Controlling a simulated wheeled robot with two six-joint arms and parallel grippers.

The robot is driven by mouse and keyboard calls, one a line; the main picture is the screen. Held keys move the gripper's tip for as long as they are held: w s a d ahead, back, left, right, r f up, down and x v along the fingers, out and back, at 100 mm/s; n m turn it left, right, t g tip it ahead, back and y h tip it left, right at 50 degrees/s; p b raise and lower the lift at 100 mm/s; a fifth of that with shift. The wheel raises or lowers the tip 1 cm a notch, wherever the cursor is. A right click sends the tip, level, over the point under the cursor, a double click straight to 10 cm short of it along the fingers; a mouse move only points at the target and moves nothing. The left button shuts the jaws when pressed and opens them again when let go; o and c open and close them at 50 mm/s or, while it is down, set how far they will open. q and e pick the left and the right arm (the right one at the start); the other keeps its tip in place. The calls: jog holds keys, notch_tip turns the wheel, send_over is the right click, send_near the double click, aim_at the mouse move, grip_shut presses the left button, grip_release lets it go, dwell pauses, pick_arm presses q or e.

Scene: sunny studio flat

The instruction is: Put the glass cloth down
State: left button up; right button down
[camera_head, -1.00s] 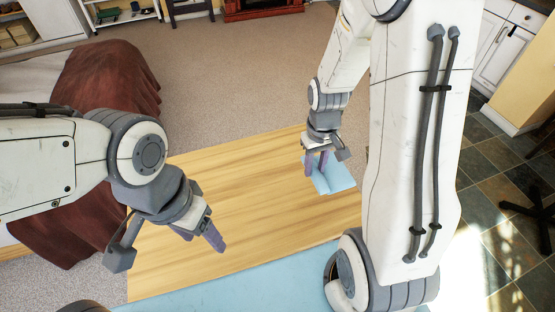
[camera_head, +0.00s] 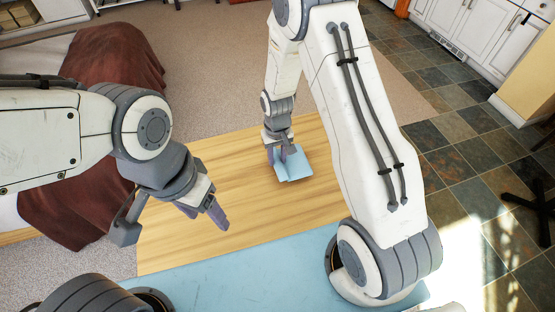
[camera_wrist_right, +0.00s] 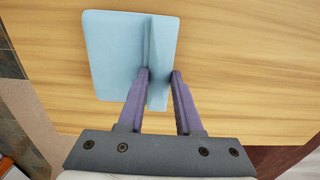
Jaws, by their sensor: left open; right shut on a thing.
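The light blue glass cloth (camera_head: 296,165) is a folded, flat piece with an upright fold. My right gripper (camera_head: 277,157) is shut on that fold. In the right wrist view the cloth (camera_wrist_right: 115,60) spreads to the left of the fingers, with the pinched fold between the fingertips (camera_wrist_right: 161,76). The cloth is over the wooden table top (camera_head: 215,195), near its far right part. I cannot tell whether its underside touches the wood. My left gripper (camera_head: 205,213) is open and empty above the table's left part.
The wooden surface between my grippers is clear. A dark red cover (camera_head: 95,110) drapes over furniture at the left. Carpet (camera_head: 215,60) lies beyond the table, and slate tiles (camera_head: 460,140) and white cabinets (camera_head: 470,25) are at the right.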

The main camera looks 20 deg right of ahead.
notch_tip(320, 180, down, 2)
jog(key=shift+f, duration=0.1)
jog(key=shift+f, duration=0.15)
jog(key=shift+f, duration=0.15)
jog(key=c, duration=0.6)
grip_release()
jog(key=shift+r, duration=0.2)
